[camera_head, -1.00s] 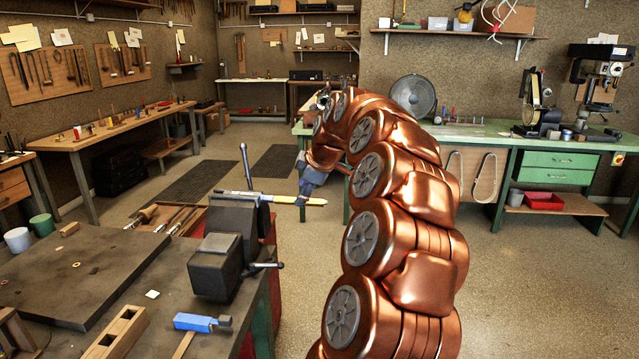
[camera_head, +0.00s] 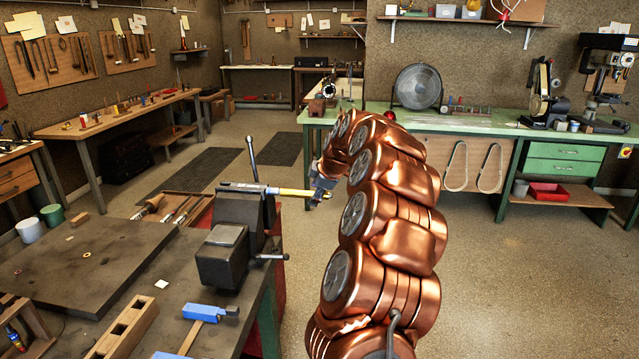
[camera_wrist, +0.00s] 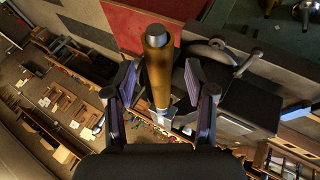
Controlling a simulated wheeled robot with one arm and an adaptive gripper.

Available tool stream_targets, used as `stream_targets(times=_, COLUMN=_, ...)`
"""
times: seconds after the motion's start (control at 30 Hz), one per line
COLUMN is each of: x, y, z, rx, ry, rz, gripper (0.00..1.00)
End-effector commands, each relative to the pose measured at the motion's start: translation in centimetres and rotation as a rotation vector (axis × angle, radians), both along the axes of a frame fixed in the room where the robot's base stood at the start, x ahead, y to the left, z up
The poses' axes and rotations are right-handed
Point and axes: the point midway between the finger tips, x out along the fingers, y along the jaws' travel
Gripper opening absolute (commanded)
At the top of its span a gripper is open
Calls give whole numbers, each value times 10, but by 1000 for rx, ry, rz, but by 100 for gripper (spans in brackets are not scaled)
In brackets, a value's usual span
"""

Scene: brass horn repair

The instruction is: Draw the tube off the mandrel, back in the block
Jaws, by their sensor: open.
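A brass-coloured tube (camera_head: 291,193) sits level on the grey mandrel (camera_head: 240,187), which is clamped in the dark bench vise (camera_head: 246,212) and points right. My gripper (camera_head: 319,193) is at the tube's free end in the head view, partly hidden by my arm. In the wrist view my gripper (camera_wrist: 160,72) is open, with one finger on each side of the tube (camera_wrist: 158,78). Gaps show between the fingers and the tube. A grey round end shows at the top of the tube. A wooden block (camera_head: 146,315) with square openings lies on the near bench.
A blue-headed hammer (camera_head: 208,312) and a dark plate (camera_head: 82,262) lie on the vise bench. The vise handle (camera_head: 251,158) stands up behind the tube. A green workbench (camera_head: 440,121) is behind my arm. Open floor (camera_head: 520,255) lies to the right.

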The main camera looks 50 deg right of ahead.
Motion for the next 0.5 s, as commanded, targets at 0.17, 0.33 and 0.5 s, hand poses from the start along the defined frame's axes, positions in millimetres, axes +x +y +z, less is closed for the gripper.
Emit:
stream_targets(times=0.17, x=2, y=-1, z=-2, rx=0, ry=-1, rz=0, gripper=55)
stream_targets(times=0.33, x=2, y=0, z=-2, rx=0, ry=-1, rz=0, gripper=49)
stream_targets(times=0.5, x=2, y=0, z=-2, rx=0, ry=-2, rz=-1, gripper=31)
